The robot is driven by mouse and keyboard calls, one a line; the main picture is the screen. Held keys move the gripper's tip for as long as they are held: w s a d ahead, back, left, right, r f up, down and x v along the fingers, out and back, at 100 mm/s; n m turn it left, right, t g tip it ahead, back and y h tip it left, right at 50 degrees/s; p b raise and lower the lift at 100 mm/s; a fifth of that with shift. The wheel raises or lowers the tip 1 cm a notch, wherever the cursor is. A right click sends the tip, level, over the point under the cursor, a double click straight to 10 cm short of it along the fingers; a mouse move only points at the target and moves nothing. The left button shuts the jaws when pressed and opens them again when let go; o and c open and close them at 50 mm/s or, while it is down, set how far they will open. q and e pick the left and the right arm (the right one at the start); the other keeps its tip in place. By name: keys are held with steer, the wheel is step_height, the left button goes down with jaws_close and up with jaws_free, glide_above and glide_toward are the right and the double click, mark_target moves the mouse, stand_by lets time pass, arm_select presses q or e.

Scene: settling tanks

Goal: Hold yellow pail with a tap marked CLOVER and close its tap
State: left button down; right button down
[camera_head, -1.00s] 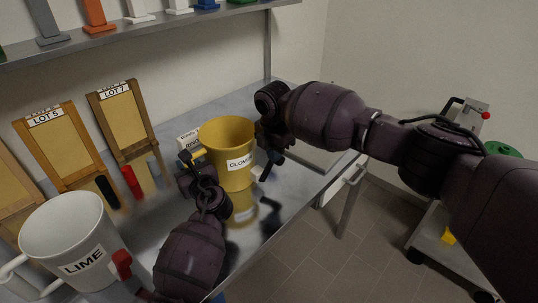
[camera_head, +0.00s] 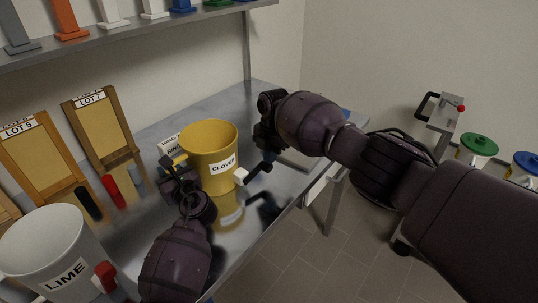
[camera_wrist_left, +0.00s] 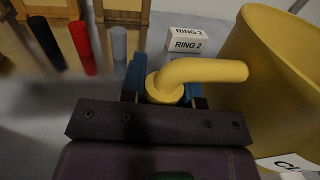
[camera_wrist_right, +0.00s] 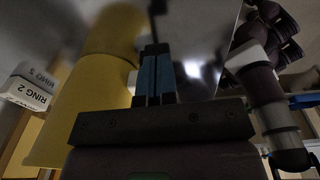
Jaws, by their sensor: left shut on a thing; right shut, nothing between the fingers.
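The yellow pail marked CLOVER (camera_head: 208,158) stands upright on the metal table. Its yellow handle (camera_wrist_left: 205,70) reaches into my left gripper (camera_head: 178,170), which is shut on it. A white tap (camera_head: 240,176) shows low on the pail's right side, with a dark bar (camera_head: 259,171) reaching right from it. I cannot tell clearly whether that bar is the tap's lever. My right gripper (camera_wrist_right: 157,75) is shut and empty beside the pail. In the right wrist view a white part (camera_wrist_right: 133,82) shows just left of its fingers, partly hidden; I cannot tell if they touch.
A white pail marked LIME (camera_head: 50,245) with a red tap (camera_head: 105,271) stands at the front left. A RING 2 block (camera_wrist_left: 188,42) sits behind the yellow pail. Wooden LOT boards (camera_head: 100,125) stand at the back. A cart with lidded pails (camera_head: 478,145) is at right.

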steer(key=shift+s+a, duration=0.1)
steer(key=shift+s, duration=0.05)
steer(key=shift+s+a+f, duration=0.2)
steer(key=shift+s+a, duration=0.25)
steer(key=shift+s, duration=0.05)
steer(key=shift+r, duration=0.45)
step_height(320, 180, up, 4)
steer(key=shift+s, duration=0.1)
steer(key=w+d+r, duration=0.3)
steer(key=r, duration=0.5)
steer(key=shift+w+f, duration=0.1)
